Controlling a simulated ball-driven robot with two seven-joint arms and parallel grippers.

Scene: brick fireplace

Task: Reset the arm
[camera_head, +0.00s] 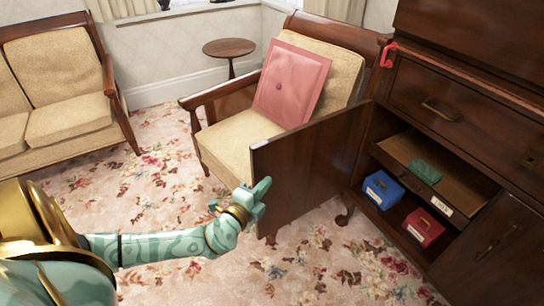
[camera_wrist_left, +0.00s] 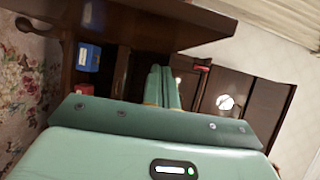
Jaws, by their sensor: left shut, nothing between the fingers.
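My left arm comes in from the left in the head view. Its left gripper (camera_head: 262,190) is in front of the open cabinet door (camera_head: 310,165), near the door's free edge. I cannot tell whether it touches the door. In the left wrist view the gripper's fingers (camera_wrist_left: 162,88) are together with nothing between them. My right gripper is not in either view.
The wooden cabinet (camera_head: 470,95) stands at the right. Its open compartment holds a blue box (camera_head: 383,189), a red box (camera_head: 423,227) and a green object (camera_head: 424,171) on a shelf. An armchair (camera_head: 230,143) with a pink cushion (camera_head: 291,84) stands behind the door. Carpet (camera_head: 180,205) is free in front.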

